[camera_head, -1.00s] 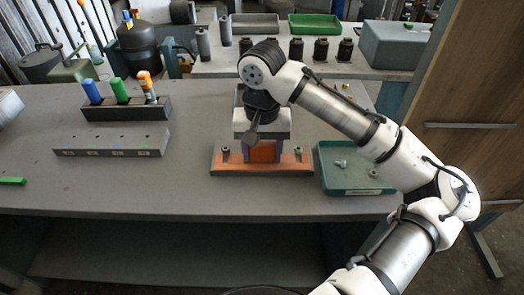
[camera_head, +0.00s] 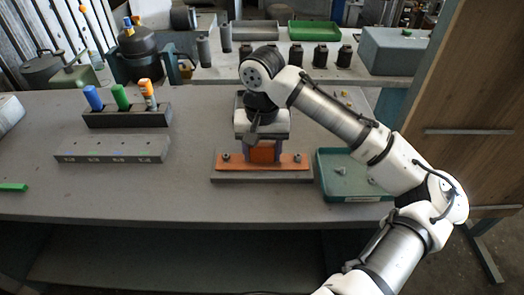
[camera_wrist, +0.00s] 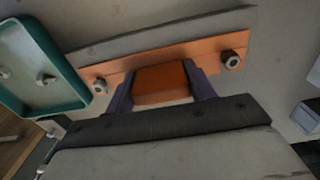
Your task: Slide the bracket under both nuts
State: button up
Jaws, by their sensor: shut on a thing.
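The orange bracket (camera_head: 262,161) lies flat along the grey base plate (camera_head: 262,177), with a bare strip of the plate showing in front. One nut (camera_head: 226,157) is at the bracket's left end and another nut (camera_head: 297,158) at its right end. In the wrist view, the bracket (camera_wrist: 210,52) shows orange around both nuts, the left one (camera_wrist: 100,87) and the right one (camera_wrist: 232,60). I cannot tell how far the bracket reaches under them. My gripper (camera_wrist: 160,80), with purple fingers, is shut on the bracket's upright orange block. The far side of the base is hidden by my arm.
A green tray (camera_head: 357,197) with small hardware stands just right of the base. On the left are a dark holder (camera_head: 127,117) with coloured-handled tools and a long grey block (camera_head: 112,149). Bench space between them and the base is free.

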aim_at(262, 145)
jog(key=shift+s+f, duration=0.2)
jog(key=shift+f, duration=0.05)
jog(key=o, duration=1.3)
jog(key=shift+o, duration=0.5)
jog(key=o, duration=0.4)
jog(key=shift+w+r, duration=0.1)
jog(key=shift+c, duration=0.2)
jog(key=shift+r+p, duration=0.1)
jog(key=shift+p, duration=0.2)
notch_tip(262, 145, up, 8)
jog(key=p, duration=0.7)
jog(key=shift+p, duration=0.3)
